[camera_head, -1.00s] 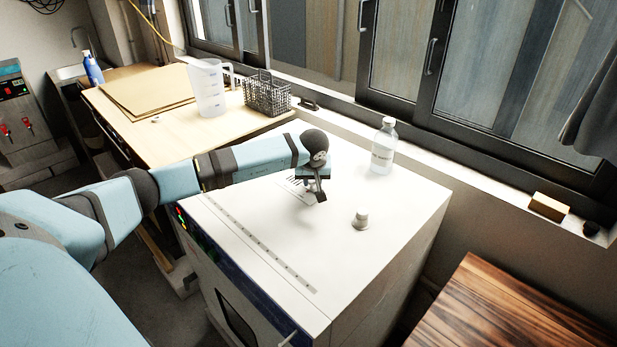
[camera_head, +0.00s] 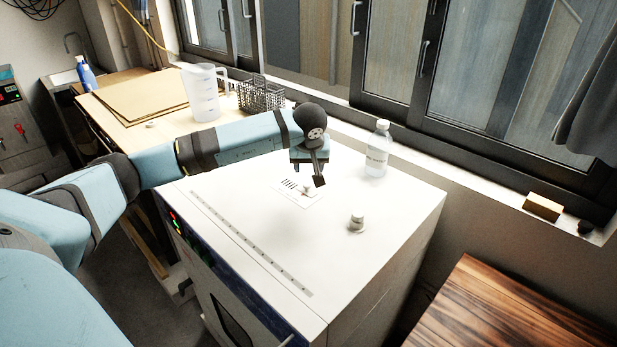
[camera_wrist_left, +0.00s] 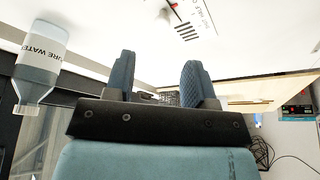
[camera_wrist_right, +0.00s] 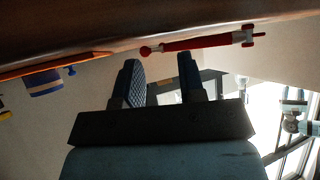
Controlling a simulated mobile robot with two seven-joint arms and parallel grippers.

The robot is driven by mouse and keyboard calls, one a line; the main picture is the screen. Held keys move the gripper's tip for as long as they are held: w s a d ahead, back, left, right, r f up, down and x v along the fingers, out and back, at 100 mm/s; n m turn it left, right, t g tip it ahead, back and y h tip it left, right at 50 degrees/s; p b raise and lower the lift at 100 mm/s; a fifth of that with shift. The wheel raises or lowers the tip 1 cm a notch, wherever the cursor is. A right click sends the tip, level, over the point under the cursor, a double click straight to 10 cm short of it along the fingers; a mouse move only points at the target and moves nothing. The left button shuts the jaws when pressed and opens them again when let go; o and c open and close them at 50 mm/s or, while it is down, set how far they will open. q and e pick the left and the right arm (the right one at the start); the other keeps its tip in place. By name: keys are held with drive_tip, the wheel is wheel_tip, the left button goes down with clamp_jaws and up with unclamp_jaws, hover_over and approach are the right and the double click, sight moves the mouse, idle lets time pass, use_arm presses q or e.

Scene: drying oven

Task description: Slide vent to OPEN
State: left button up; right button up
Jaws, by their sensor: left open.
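The vent (camera_head: 289,184) is a pale plate with dark slots and a small light knob (camera_head: 307,189) on the white oven's top. In the left wrist view the slotted vent (camera_wrist_left: 188,31) and its knob (camera_wrist_left: 166,14) show at the top edge, apart from my fingers. My left gripper (camera_head: 308,172) is open and empty, raised just behind the vent, near the knob but not visibly touching it. My left fingers (camera_wrist_left: 157,82) are spread in the wrist view. My right gripper (camera_wrist_right: 159,78) is open and empty, outside the head view.
The oven (camera_head: 250,215) also carries a round cap (camera_head: 356,223) and a water bottle (camera_head: 378,150) near the window. A jug (camera_head: 201,92) and wire basket (camera_head: 261,95) stand on the bench behind. A wooden table (camera_head: 500,310) is at the lower right.

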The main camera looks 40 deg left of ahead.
use_arm(q)
drive_tip(key=shift+v, duration=2.2)
use_arm(e)
drive_tip(key=shift+f, duration=0.1)
use_arm(q)
drive_tip(key=shift+d+f, duration=0.1)
